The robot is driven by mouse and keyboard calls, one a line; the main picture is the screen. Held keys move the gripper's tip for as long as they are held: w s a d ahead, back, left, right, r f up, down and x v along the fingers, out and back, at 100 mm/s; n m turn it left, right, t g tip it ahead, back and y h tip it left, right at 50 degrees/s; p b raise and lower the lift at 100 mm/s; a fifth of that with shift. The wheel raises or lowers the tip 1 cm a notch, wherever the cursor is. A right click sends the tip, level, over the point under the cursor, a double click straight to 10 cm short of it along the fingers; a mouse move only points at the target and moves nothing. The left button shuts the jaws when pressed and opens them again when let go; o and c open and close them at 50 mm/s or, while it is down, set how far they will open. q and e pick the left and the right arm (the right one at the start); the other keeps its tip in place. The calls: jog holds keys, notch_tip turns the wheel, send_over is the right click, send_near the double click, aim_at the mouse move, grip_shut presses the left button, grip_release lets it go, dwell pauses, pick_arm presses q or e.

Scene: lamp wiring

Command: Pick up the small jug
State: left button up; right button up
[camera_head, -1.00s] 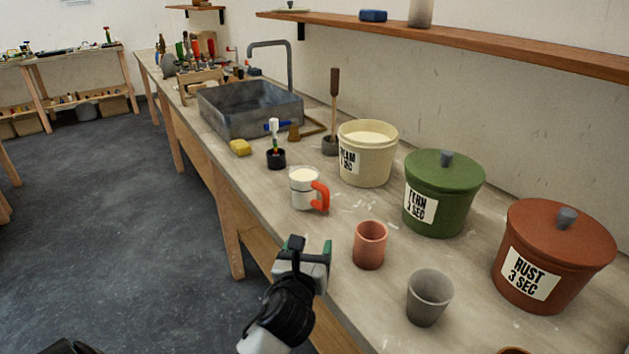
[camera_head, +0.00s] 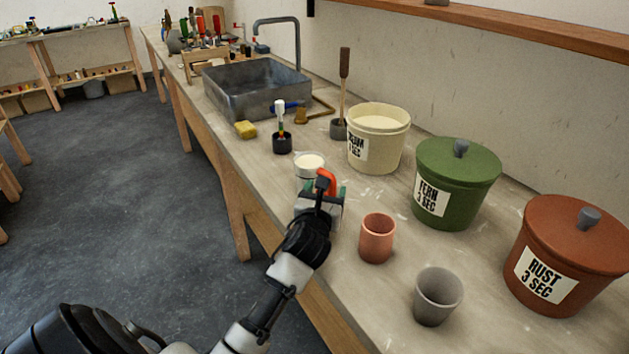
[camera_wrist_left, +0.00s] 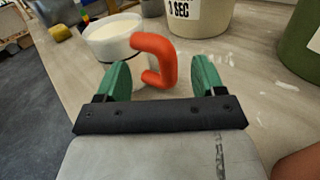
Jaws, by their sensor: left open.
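The small jug (camera_head: 309,160) is white with cream-coloured contents and a red-orange handle (camera_head: 325,181). It stands upright on the bench, partly hidden by my left gripper in the head view. In the left wrist view the jug (camera_wrist_left: 112,36) is just beyond the fingers, and its handle (camera_wrist_left: 158,58) lies between them. My left gripper (camera_head: 322,200) is open, with green fingertips (camera_wrist_left: 164,78) on either side of the handle and a visible gap to the right finger. My right gripper is not in view.
A terracotta cup (camera_head: 377,238) and a grey cup (camera_head: 437,296) stand right of my left arm. Cream (camera_head: 392,150), green (camera_head: 471,192) and rust (camera_head: 580,235) buckets line the wall side. A black pot with a brush (camera_head: 282,142), a yellow sponge (camera_head: 245,130) and a sink (camera_head: 270,105) lie farther back.

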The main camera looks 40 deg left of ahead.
pick_arm(q)
jog(key=shift+x, duration=0.9)
jog(key=shift+d, duration=0.1)
grip_shut()
